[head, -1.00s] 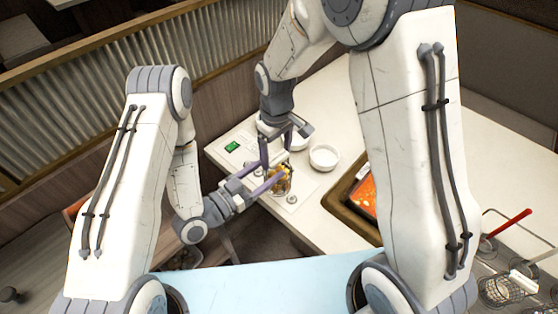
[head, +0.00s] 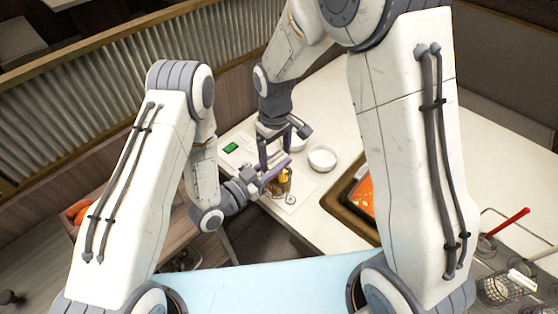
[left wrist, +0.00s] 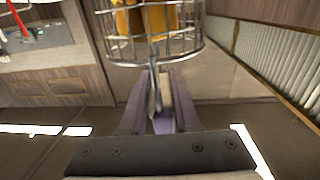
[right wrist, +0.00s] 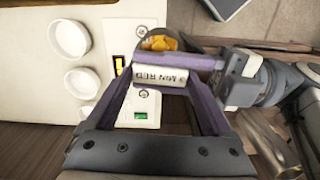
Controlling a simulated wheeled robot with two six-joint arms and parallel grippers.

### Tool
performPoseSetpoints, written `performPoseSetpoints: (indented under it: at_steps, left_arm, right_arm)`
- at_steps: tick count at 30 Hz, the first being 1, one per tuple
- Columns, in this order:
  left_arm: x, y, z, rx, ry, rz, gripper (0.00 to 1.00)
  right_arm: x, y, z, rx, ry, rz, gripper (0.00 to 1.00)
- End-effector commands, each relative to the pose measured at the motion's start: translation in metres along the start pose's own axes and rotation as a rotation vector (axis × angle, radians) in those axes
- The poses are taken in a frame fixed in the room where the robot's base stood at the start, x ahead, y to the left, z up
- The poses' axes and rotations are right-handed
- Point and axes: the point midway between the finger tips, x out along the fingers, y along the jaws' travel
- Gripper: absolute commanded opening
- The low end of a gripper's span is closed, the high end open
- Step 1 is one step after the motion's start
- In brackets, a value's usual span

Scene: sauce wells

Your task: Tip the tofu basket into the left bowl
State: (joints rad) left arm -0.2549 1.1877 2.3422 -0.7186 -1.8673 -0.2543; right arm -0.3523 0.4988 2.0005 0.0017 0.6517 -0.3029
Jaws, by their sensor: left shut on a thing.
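A round wire basket (head: 279,184) holds orange-yellow tofu pieces (left wrist: 146,18). In the left wrist view the basket (left wrist: 150,45) is just beyond my left gripper (left wrist: 158,85), which is shut on its handle. A white tag reading "3 MIN RED" (right wrist: 161,76) shows beside the left gripper's purple finger in the right wrist view. My right gripper (right wrist: 160,78) is open, with its fingers on either side of the tag. White bowls (head: 322,158) (head: 298,143) stand behind the basket; one is partly hidden by my right gripper. The right wrist view shows three bowls (right wrist: 70,38) in a row.
A brown-rimmed tray (head: 338,200) with red-orange contents is right of the basket. Another wire basket (head: 500,290) and a red handle (head: 512,222) lie at far right. The counter's far right is clear.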

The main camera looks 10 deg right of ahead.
Motion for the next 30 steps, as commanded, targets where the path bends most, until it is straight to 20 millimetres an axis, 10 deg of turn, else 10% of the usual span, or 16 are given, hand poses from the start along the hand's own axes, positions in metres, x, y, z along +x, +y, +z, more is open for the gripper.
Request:
performPoseSetpoints:
  at_steps: [11, 30]
  left_arm:
    - [0.0, 0.007, -0.002, -0.005, 0.005, 0.021, 0.0]
    - [0.0, 0.004, -0.001, -0.002, 0.003, 0.012, 0.0]
  right_arm:
    - [-0.009, 0.002, -0.007, -0.01, 0.023, 0.009, 1.0]
    - [-0.116, 0.0, -0.001, -0.006, 0.004, 0.002, 1.0]
